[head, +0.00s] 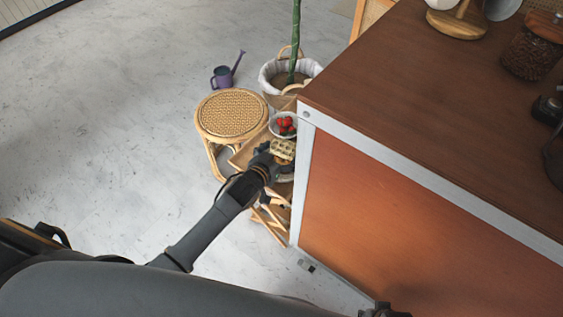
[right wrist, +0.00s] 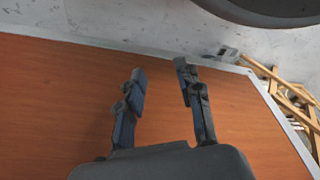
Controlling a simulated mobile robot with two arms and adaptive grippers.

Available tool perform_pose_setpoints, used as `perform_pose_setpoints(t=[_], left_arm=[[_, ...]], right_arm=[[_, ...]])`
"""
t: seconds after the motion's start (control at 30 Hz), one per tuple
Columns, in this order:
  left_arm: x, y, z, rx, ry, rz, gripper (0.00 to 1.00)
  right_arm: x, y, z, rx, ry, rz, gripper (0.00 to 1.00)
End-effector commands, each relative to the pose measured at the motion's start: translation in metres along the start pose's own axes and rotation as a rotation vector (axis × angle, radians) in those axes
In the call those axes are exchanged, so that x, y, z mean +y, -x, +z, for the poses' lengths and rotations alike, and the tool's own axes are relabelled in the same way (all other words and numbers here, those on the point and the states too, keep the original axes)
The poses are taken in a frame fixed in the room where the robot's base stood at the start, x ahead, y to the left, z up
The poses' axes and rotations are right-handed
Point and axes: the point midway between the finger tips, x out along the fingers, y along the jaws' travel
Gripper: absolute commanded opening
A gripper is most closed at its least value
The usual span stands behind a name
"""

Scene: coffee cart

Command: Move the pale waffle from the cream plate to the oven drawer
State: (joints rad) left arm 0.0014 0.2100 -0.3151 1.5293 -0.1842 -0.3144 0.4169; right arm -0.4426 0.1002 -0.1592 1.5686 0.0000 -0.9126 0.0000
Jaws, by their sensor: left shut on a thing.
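The pale waffle (head: 282,150) is in the head view, just left of the cart's corner, at the end of my left arm. My left gripper (head: 272,154) is shut on the waffle, over a small wooden side table. The cream plate cannot be made out for certain beneath the gripper. The oven drawer is not in view. My right gripper (right wrist: 162,85) is open and empty in the right wrist view, in front of the cart's orange-brown side panel (right wrist: 60,110).
The cart's brown top (head: 400,80) and its metal-edged corner stand close right of my left gripper. A bowl of strawberries (head: 284,124) is just behind the waffle. A round woven stool (head: 231,113), a plant basket (head: 272,80) and a purple watering can (head: 222,76) stand nearby. Floor at left is clear.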

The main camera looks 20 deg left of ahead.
Motion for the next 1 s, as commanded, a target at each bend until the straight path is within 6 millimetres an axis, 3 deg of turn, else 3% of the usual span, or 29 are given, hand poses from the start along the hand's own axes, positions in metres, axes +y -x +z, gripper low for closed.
perform_pose_setpoints(t=[0.4, 0.57, 0.97, 1.0], left_arm=[[0.000, -0.015, 0.035, 0.002, 0.001, 0.000, 0.54], [0.000, -0.017, 0.040, 0.002, 0.001, 0.001, 0.54], [0.000, -0.018, 0.044, 0.001, 0.000, 0.000, 0.54], [0.000, -0.018, 0.044, 0.001, 0.000, 0.000, 0.88]], right_arm=[[0.002, 0.036, -0.026, 0.024, -0.004, 0.003, 0.36], [0.002, 0.029, -0.021, 0.017, -0.004, 0.003, 0.36], [0.002, 0.034, -0.026, 0.024, -0.004, 0.003, 0.36], [0.002, 0.035, -0.026, 0.026, -0.004, 0.003, 0.36]])
